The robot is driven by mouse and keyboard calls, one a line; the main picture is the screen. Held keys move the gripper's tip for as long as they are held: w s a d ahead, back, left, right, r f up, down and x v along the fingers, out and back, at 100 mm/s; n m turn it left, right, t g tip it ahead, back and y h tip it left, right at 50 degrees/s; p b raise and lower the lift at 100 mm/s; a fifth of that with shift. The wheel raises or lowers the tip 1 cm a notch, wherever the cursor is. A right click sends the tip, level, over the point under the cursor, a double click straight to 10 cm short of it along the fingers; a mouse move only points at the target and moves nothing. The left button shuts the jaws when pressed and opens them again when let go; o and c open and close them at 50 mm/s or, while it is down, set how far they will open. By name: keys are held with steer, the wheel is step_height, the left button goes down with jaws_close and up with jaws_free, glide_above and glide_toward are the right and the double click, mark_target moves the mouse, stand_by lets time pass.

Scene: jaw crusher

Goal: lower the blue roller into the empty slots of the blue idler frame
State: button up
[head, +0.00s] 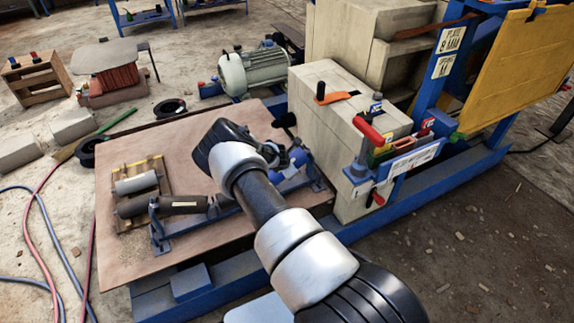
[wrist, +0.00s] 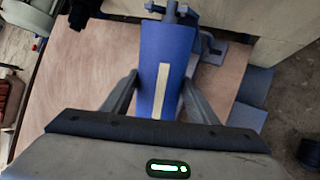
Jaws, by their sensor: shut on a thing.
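My gripper (wrist: 162,80) is shut on the blue roller (wrist: 168,55), one finger on each side. The roller has a pale stripe along it, and a shaft end shows at the top of the wrist view. In the head view the blue roller (head: 293,165) is partly hidden behind my arm, over the right part of the blue idler frame (head: 158,238). A dark roller (head: 175,205) sits in the frame's left part. A blue bracket (wrist: 212,48) shows beside the roller's far end in the wrist view. I cannot tell whether the shaft ends touch the slots.
The frame stands on a brown board (head: 125,265). A wooden rack (head: 150,165) with a grey roller (head: 136,183) lies left of it. The pale crusher body (head: 330,85) rises close on the right, with red-handled tools (head: 368,130) on its side. The board's front left is clear.

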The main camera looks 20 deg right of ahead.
steer(key=shift+d, duration=0.1)
steer(key=o, duration=1.8)
steer(key=shift+o, duration=0.3)
steer(key=shift+f, duration=0.2)
steer(key=p+v, duration=0.4)
steer(key=v, duration=1.3)
steer(key=shift+s+r+p, duration=0.2)
steer(key=shift+r+p, duration=0.1)
steer(key=shift+p, duration=0.05)
